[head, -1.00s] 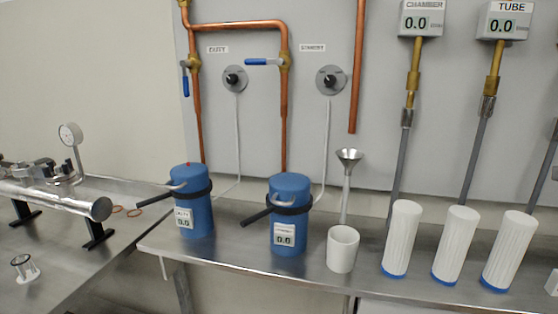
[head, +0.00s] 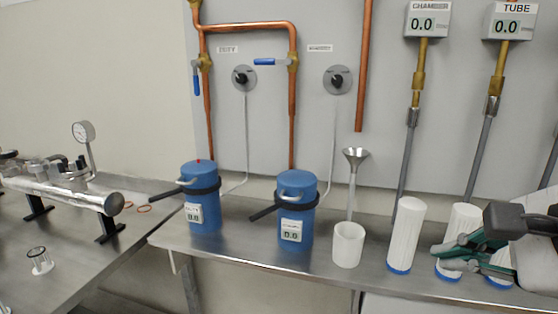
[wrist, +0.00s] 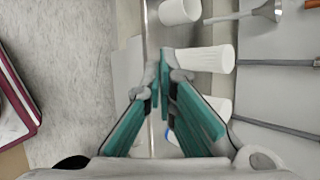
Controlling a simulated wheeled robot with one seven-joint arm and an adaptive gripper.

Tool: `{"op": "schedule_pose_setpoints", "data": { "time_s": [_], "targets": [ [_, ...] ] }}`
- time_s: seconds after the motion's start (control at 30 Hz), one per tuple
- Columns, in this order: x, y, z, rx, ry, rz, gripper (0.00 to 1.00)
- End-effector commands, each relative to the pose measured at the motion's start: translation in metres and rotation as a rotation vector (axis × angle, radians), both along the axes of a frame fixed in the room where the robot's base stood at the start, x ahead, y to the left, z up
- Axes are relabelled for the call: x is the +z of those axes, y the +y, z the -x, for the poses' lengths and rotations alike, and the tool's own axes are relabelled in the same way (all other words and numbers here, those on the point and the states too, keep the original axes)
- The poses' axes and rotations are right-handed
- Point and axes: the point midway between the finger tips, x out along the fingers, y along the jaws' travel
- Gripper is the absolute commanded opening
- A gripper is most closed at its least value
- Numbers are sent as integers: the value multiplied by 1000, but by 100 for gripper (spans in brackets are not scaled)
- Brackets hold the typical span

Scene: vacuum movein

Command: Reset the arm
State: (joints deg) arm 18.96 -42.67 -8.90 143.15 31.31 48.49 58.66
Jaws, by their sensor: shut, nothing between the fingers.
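My gripper (head: 452,253) shows at the lower right of the head view, with green fingers and a dark wrist body. It is shut and empty, in front of the white ribbed cylinders on the bench. In the wrist view my gripper (wrist: 161,62) points over the bench edge, its fingertips together beside a white cylinder (wrist: 208,58). I cannot tell whether they touch it. The gripper partly hides two of the white cylinders in the head view.
The steel bench (head: 240,255) carries two blue canisters (head: 203,205) (head: 296,222), a white cup (head: 348,244), a funnel (head: 356,156) and a white cylinder (head: 406,235). Copper pipes (head: 293,120) run up the wall panel. A metal tube assembly (head: 90,200) lies on the left table.

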Motion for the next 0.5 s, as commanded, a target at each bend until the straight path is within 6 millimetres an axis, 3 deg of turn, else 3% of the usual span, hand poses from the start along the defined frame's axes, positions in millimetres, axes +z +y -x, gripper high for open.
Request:
{"op": "schedule_pose_setpoints", "data": {
  "time_s": [0.1,0.2,0.5],
  "targets": [
    [-33,31,33,431,99,281,0],
    [-54,41,62,768,165,481,0],
    [-83,27,128,1562,316,864,0]
  ]
}}
